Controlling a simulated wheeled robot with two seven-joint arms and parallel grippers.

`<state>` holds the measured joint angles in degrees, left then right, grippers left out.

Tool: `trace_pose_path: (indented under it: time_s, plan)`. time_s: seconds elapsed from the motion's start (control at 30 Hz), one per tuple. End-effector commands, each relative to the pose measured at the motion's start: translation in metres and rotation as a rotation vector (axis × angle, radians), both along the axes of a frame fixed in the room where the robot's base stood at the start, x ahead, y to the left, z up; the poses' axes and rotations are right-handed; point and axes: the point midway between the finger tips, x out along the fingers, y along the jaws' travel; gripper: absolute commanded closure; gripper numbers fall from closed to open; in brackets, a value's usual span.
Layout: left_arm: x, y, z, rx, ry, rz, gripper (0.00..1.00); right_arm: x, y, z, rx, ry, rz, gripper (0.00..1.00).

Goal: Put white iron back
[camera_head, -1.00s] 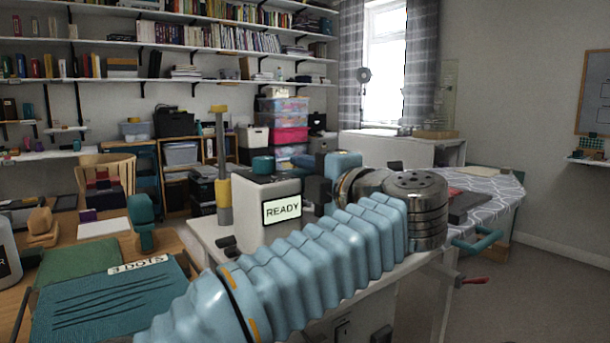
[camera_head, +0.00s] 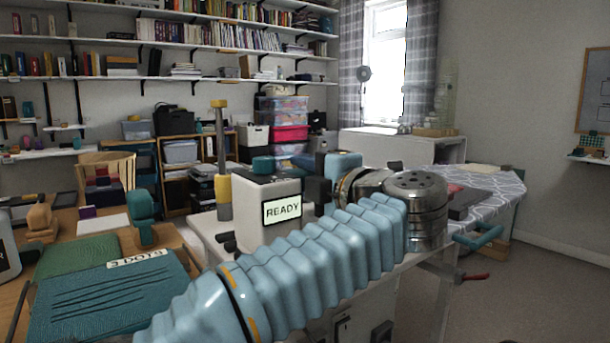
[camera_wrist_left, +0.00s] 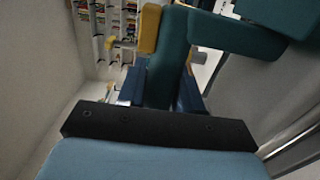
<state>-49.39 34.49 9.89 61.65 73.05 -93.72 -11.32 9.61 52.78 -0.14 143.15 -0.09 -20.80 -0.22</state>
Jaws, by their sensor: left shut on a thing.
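The white iron (camera_head: 268,203) is a pale, blocky body with a READY display, centre in the head view. A dark teal part (camera_head: 263,165) shows on its top. My left gripper (camera_head: 312,188) reaches it from the right, behind my ribbed blue arm. In the left wrist view its dark blue fingers (camera_wrist_left: 165,90) are shut around a dark teal handle (camera_wrist_left: 172,55), which appears to belong to the iron. The arm hides the iron's lower right part, and its underside cannot be made out. My right gripper is not in view.
A grey post with a yellow base (camera_head: 224,190) stands just left of the iron. A patterned board (camera_head: 490,182) is at right. Open floor shows at far right.

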Motion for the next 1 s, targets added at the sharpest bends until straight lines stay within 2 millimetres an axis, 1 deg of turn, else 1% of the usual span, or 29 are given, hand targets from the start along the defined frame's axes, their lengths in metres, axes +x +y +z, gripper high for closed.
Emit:
trace_pose_path:
  time_s: [0.07,0.1,0.27,0.3,0.6,0.67,0.77,1.0]
  plan:
    - [-0.001,0.001,0.000,-0.001,-0.005,0.000,1.00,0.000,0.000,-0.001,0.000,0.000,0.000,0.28]
    - [-0.001,0.001,0.001,-0.001,-0.005,0.000,0.62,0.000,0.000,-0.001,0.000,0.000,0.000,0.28]
    - [0.000,0.001,0.000,-0.001,-0.003,0.000,0.38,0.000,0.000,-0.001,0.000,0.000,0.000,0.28]
    - [0.000,0.000,0.000,0.000,-0.003,0.000,0.36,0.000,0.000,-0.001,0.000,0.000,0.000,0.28]
    - [0.000,0.000,-0.003,0.000,0.003,0.000,0.36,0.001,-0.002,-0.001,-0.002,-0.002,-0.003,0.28]
    - [-0.004,-0.004,-0.002,0.001,0.002,-0.002,0.36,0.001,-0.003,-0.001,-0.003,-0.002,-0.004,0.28]
    - [-0.017,-0.014,-0.002,0.001,0.001,-0.004,0.36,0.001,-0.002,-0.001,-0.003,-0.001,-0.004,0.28]
    - [-0.066,-0.049,-0.001,0.000,-0.002,-0.004,0.36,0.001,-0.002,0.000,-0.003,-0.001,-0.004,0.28]
